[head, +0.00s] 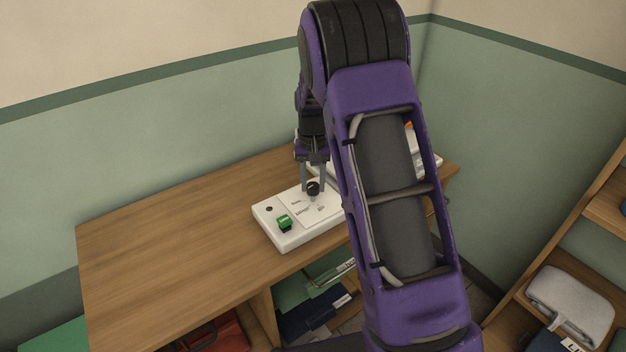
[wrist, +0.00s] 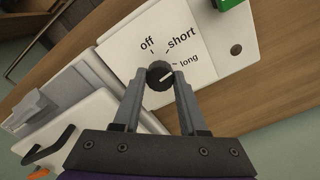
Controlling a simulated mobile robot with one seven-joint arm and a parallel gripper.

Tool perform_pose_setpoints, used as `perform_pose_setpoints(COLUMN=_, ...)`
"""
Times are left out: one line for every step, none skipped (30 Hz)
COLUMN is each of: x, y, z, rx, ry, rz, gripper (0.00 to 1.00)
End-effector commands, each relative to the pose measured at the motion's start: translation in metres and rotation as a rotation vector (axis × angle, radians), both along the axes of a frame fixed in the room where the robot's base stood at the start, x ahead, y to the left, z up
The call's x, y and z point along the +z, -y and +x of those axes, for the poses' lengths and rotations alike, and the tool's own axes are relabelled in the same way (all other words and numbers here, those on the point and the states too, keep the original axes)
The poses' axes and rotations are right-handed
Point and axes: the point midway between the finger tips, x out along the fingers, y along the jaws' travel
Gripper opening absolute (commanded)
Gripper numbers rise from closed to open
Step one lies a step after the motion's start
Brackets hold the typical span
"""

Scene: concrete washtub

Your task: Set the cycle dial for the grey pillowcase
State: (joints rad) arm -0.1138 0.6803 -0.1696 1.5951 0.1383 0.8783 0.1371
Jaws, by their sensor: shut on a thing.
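The cycle dial (wrist: 159,75) is a small black knob on a white control panel (head: 268,230). In the wrist view, "off", "short" and "long" are printed around it, and its white line points roughly toward "long". My gripper (head: 314,187) points down with its fingers shut on the dial, one on each side; the wrist view shows the fingers (wrist: 159,84) too. A light grey folded cloth (head: 572,298), which may be the grey pillowcase, lies on the right shelf. A pale strap or tag hangs from it.
A green button (head: 284,222) and a small dark hole sit on the panel. The wooden table (head: 165,230) is clear to the left. A white item stands behind my arm, partly hidden. Folded dark and green items lie under the table. Wooden shelves (head: 545,235) stand right.

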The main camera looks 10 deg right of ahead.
Motion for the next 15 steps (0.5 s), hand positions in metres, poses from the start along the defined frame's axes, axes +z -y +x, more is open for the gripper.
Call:
perform_pose_setpoints(x=0.002, y=-0.0003, z=0.0006, rx=-0.045, ry=0.002, rz=0.0, gripper=0.0)
perform_pose_setpoints(x=0.002, y=0.0, z=0.0006, rx=-0.074, ry=0.002, rz=-0.001, gripper=0.0)
perform_pose_setpoints(x=0.0019, y=0.0, z=0.0006, rx=-0.112, ry=0.002, rz=-0.001, gripper=0.0)
perform_pose_setpoints(x=0.0019, y=-0.0002, z=0.0006, rx=-0.139, ry=0.002, rz=-0.001, gripper=0.0)
perform_pose_setpoints(x=0.0019, y=-0.0003, z=0.0006, rx=-0.167, ry=0.002, rz=-0.001, gripper=0.0)
perform_pose_setpoints(x=0.0019, y=-0.0006, z=0.0006, rx=-0.205, ry=0.002, rz=-0.001, gripper=0.0)
perform_pose_setpoints(x=0.0019, y=-0.0006, z=0.0006, rx=-0.233, ry=0.002, rz=-0.001, gripper=0.0)
perform_pose_setpoints(x=0.0019, y=-0.0005, z=0.0005, rx=-0.261, ry=0.002, rz=-0.001, gripper=0.0)
perform_pose_setpoints(x=0.002, y=-0.0003, z=0.0006, rx=-0.297, ry=0.002, rz=-0.001, gripper=0.0)
perform_pose_setpoints(x=0.0021, y=-0.0002, z=0.0006, rx=-0.324, ry=0.002, rz=-0.001, gripper=0.0)
perform_pose_setpoints(x=0.0021, y=-0.0001, z=0.0007, rx=-0.349, ry=0.002, rz=-0.001, gripper=0.0)
perform_pose_setpoints(x=0.0021, y=-0.0002, z=0.0006, rx=-0.382, ry=0.002, rz=-0.001, gripper=0.0)
perform_pose_setpoints(x=0.0021, y=-0.0002, z=0.0007, rx=-0.406, ry=0.002, rz=0.0, gripper=0.0)
perform_pose_setpoints(x=0.0021, y=-0.0002, z=0.0007, rx=-0.43, ry=0.002, rz=0.0, gripper=0.0)
perform_pose_setpoints(x=0.0021, y=-0.0002, z=0.0007, rx=-0.461, ry=0.002, rz=0.0, gripper=0.0)
